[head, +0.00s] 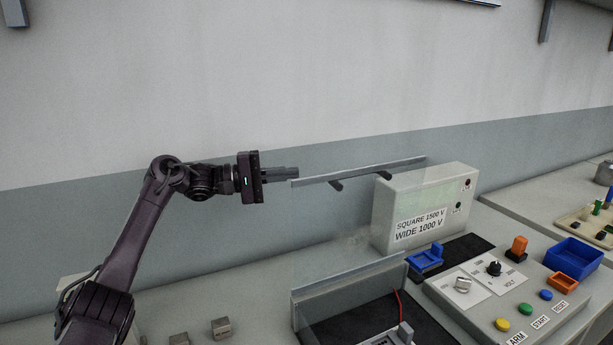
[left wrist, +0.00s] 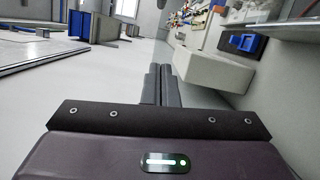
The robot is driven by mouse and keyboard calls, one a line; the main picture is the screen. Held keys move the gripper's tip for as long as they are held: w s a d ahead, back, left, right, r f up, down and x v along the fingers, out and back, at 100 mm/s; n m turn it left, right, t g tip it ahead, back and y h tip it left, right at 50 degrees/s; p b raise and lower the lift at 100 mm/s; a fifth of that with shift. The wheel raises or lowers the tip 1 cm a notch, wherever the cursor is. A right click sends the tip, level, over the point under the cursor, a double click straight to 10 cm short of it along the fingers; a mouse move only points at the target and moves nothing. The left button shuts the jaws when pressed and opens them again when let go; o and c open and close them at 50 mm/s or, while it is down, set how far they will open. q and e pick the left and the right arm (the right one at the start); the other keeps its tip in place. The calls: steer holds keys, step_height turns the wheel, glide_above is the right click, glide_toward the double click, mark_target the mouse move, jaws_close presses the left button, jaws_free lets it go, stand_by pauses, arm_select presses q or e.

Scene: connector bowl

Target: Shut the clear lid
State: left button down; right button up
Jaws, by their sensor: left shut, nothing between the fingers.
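The clear lid shows mainly by its long grey edge bar (head: 360,172), with two dark pegs under it, raised high above the bench. The see-through pane is barely visible, and it appears to stand open above the grey-walled fixture (head: 350,285). My left gripper (head: 297,173) is shut and empty, close to the left end of the bar; I cannot tell if they touch. Its closed fingers also show in the left wrist view (left wrist: 162,84). My right gripper is not in view.
A white box (head: 381,217) labelled with voltages stands behind the fixture. To the right are a control panel (head: 475,320) with knobs and buttons, a blue bin (head: 574,254) and a blue holder (head: 427,259). Small grey blocks (head: 221,328) lie at the front left.

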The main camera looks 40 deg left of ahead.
arm_select(q)
steer(key=w+d+r+p, duration=0.1)
steer(key=w+d+p, duration=0.3)
steer(key=d, duration=0.6)
steer(key=shift+r, duration=0.15)
